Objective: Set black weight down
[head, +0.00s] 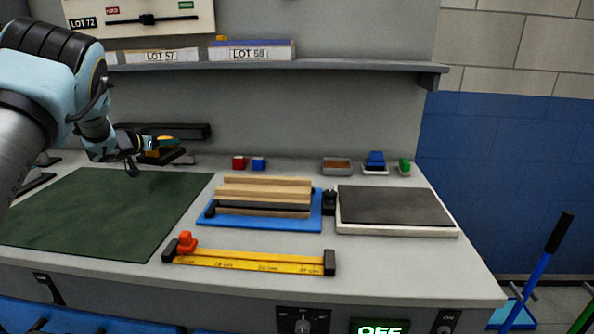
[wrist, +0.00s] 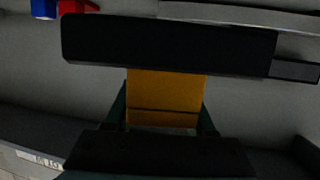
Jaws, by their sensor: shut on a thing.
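The black weight (head: 158,158) is a dark block with a yellow-orange grip, at the back left of the bench in the head view. In the wrist view its wide black body (wrist: 170,45) lies across the upper part, with the yellow grip (wrist: 165,95) below it. My gripper (head: 160,140) is shut on the yellow grip, with a finger on each side of it in the wrist view (wrist: 163,112). I cannot tell whether the weight's underside touches the bench.
A green mat (head: 100,210) lies left, in front of my gripper. Red (head: 239,162) and blue (head: 259,163) blocks stand to the right. Wooden strips (head: 265,190) lie on a blue tray (head: 228,219). A shelf (head: 330,66) runs above the bench.

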